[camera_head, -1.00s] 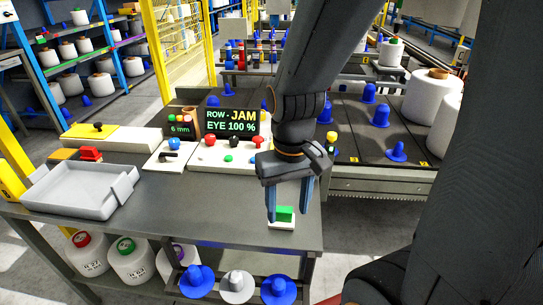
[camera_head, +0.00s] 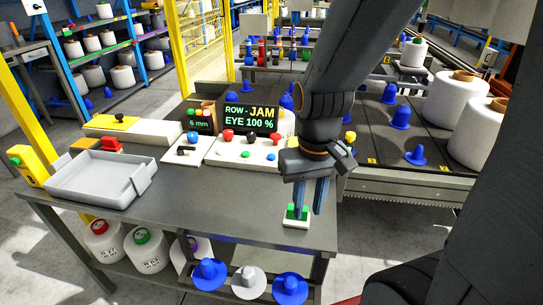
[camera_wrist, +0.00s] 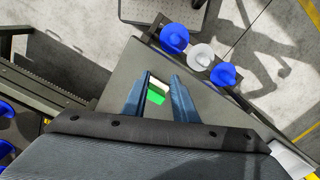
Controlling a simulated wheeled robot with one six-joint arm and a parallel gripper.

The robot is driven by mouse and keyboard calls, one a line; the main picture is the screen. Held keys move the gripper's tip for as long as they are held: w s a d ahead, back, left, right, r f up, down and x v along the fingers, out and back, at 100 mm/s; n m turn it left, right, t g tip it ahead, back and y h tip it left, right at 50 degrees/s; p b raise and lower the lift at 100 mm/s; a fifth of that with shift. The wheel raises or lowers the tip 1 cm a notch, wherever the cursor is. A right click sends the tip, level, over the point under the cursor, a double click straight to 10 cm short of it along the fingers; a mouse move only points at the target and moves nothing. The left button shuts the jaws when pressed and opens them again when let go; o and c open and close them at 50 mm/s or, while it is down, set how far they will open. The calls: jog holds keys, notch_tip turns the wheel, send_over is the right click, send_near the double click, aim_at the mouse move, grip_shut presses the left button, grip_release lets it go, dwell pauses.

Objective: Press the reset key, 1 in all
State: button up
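A small green block on a white base (camera_head: 296,223) sits at the right front of the grey worktable. My gripper (camera_head: 310,211) points down over it, with one finger partly in front of the green part. In the wrist view the green part (camera_wrist: 156,97) shows between the two spread fingers (camera_wrist: 160,95), which hold nothing that I can see. I cannot tell whether a finger touches it. No readable label marks which one is the reset key.
A dark display (camera_head: 250,119) reads "ROW - JAM, EYE 100 %". A grey tray (camera_head: 95,185) stands at the table's left. Blue and white cones (camera_head: 248,282) sit on a rail below the front edge. A conveyor with blue cones (camera_head: 401,117) lies at the right.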

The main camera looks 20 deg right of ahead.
grip_shut()
dwell(1.4)
